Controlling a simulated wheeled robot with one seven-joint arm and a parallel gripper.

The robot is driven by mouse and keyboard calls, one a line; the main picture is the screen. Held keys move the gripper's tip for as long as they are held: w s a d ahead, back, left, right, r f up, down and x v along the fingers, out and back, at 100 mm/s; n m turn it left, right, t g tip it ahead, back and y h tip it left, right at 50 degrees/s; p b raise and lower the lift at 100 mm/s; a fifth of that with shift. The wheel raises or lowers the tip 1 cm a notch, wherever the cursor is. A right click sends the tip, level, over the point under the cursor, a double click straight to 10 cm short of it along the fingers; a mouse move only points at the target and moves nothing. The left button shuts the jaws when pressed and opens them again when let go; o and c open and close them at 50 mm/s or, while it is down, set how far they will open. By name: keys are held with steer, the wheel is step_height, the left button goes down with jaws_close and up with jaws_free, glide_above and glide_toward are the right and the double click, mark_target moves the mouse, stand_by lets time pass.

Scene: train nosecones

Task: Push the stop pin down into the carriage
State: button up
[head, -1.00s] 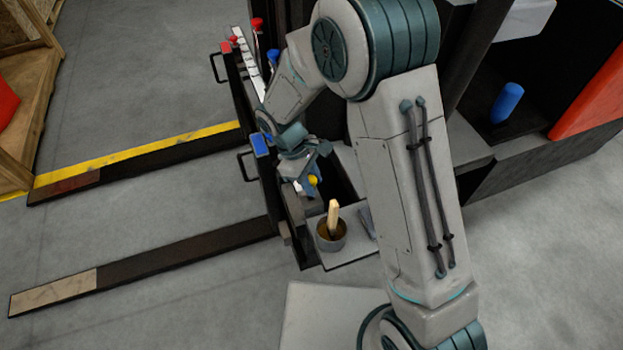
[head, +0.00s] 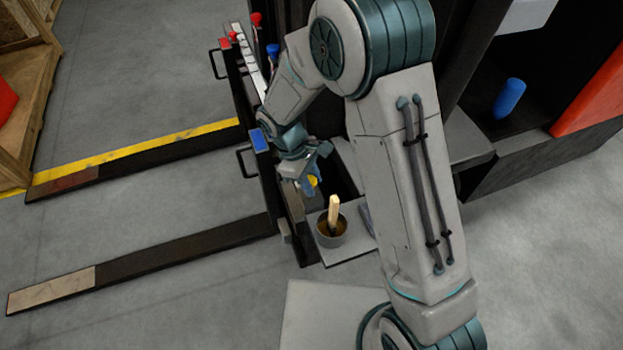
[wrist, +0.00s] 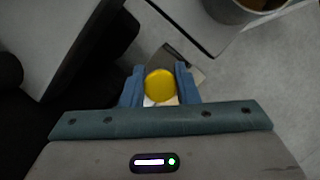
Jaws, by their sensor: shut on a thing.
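The stop pin shows as a round yellow knob (wrist: 160,86) between the blue fingers of my gripper (wrist: 160,88) in the wrist view. The fingers sit on both sides of the knob and are shut on it. In the head view the yellow knob (head: 312,181) shows just below my gripper (head: 308,184), at the near end of the dark carriage (head: 295,215). The pin's shaft is hidden under the knob, so how deep it sits in the carriage cannot be told.
A metal pot (head: 332,232) with a brush in it stands on a small grey shelf right of the carriage. Two forks (head: 150,262) reach left over the floor. Red and blue knobs (head: 272,50) stand at the carriage's far end. A blue cylinder (head: 509,97) is at right.

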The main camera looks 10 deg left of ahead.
steer(key=shift+f+b, duration=0.75)
steer(key=shift+f, duration=0.5)
steer(key=o, duration=1)
steer(key=p+v, duration=0.3)
steer(key=v, duration=1.1)
steer(key=s+d+r+m+t+y+p, duration=0.1)
steer(key=s+d+r+m+p, duration=0.15)
steer(key=d+r+p, duration=0.55)
steer(key=s+d+r+m+y+p, duration=0.15)
steer(key=d+r+m, duration=0.35)
steer(key=r, duration=0.6)
steer(key=s+d+r+m+t+p, duration=0.1)
steer(key=s+d+r+m+p, duration=0.1)
steer(key=s+d+r+p, duration=0.1)
steer(key=s+d+r+m+t+y+p, duration=0.1)
steer(key=s+d+r+m+p, duration=0.1)
steer(key=s+d+r, duration=0.1)
steer(key=s+d+r+m+t+p, duration=0.1)
steer(key=s+d+r+m+p, duration=0.2)
steer(key=d+r, duration=0.2)
steer(key=shift+s+d+r+y+p, duration=0.2)
steer(key=shift+s+d+y+p, duration=0.05)
steer(key=shift+p, duration=0.1)
